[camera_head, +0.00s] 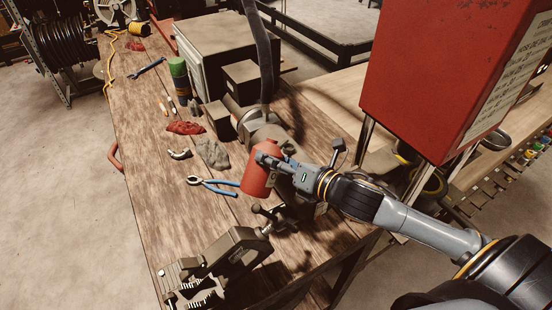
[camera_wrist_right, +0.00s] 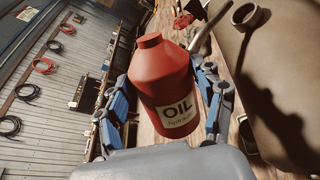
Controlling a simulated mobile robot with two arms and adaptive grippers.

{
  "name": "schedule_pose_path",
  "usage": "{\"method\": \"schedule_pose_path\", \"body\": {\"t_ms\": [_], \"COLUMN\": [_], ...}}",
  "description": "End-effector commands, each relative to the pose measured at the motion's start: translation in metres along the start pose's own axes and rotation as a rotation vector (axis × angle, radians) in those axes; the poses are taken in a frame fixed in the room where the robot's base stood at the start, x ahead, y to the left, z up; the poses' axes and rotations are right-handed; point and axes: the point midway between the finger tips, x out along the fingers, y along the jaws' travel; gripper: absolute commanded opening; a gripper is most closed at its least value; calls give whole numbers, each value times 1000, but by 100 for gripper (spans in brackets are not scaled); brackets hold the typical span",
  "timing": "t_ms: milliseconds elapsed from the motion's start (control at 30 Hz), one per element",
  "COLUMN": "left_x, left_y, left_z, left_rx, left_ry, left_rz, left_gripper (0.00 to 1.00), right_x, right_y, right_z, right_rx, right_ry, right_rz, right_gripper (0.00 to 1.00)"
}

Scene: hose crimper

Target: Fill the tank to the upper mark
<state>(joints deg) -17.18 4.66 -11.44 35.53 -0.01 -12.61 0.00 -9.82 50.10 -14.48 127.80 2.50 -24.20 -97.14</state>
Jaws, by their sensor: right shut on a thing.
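A red oil bottle (camera_head: 258,180) is held above the wooden bench, left of my right gripper (camera_head: 268,161) in the head view. In the right wrist view the bottle (camera_wrist_right: 163,88) shows a short neck and a pale "OIL" label, with the blue-grey fingers of my right gripper (camera_wrist_right: 166,92) closed on both sides of it. A large grey-brown rounded body (camera_wrist_right: 285,75), possibly the tank, stands to the right of the bottle there. A round open neck (camera_wrist_right: 246,14) is on it, apart from the bottle. No level mark can be made out. My left gripper is not in view.
Blue-handled pliers (camera_head: 214,186), a red rag (camera_head: 186,128) and a green-topped can (camera_head: 178,76) lie or stand on the bench (camera_head: 150,190). A vise (camera_head: 232,252) is at the near edge. A big red box (camera_head: 440,75) rises on the right.

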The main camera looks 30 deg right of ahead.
Motion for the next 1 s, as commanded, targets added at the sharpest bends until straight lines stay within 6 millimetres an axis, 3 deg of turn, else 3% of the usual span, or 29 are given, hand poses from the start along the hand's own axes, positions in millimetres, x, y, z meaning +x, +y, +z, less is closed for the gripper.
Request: {"method": "schedule_pose_path", "body": {"t_ms": [500,1000], "left_x": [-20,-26], "left_y": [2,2], "left_z": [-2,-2], "left_rx": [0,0], "left_ry": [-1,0], "left_rz": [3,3], "left_gripper": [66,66], "right_x": [-6,-7], "right_y": [7,7], "right_z": [13,16], "right_rx": [64,89], "right_ry": [18,27], "right_rz": [6,5], "right_gripper": [18,18]}}
